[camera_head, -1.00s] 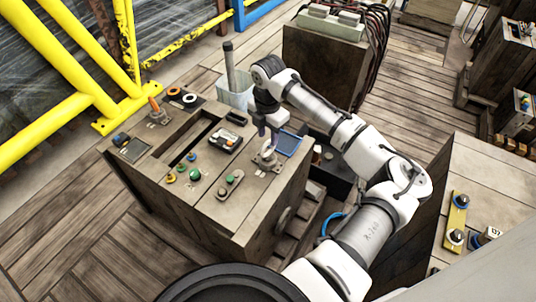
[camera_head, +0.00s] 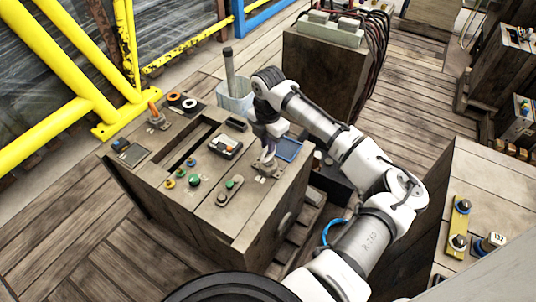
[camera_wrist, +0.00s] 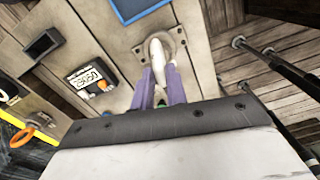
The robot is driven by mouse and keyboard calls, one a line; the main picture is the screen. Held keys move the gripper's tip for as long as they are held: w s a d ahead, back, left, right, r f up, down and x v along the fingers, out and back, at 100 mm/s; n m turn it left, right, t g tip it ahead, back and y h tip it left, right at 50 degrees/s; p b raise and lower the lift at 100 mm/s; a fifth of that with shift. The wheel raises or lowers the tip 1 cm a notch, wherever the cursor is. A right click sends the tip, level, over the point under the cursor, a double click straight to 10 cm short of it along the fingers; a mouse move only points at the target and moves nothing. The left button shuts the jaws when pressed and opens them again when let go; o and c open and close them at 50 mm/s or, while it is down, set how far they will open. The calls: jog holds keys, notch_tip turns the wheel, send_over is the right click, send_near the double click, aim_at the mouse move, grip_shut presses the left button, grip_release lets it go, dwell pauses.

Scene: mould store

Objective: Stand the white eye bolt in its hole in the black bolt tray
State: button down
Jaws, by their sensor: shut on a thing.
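My gripper (camera_head: 267,146) is at the right side of the wooden bench top, beside a blue-edged panel. In the wrist view its two purple fingers (camera_wrist: 159,86) are closed around a narrow white piece (camera_wrist: 158,56), which looks like the white eye bolt seen nearly edge-on. It is directly over a grey plate with screws (camera_wrist: 178,48); I cannot tell whether it touches the plate. No empty hole is clear.
The bench top (camera_head: 218,214) carries a black device with a display (camera_head: 226,146), a black open box (camera_head: 237,124), several green and yellow knobs, a long slot and an orange-handled lever (camera_head: 154,110). A pale bin (camera_head: 236,99) stands behind. The blue panel (camera_head: 288,149) is close right of the gripper.

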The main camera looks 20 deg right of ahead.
jog(key=shift+r, duration=0.25)
jog(key=shift+r+p, duration=1.7)
jog(key=shift+r, duration=0.2)
jog(key=shift+s, duration=0.1)
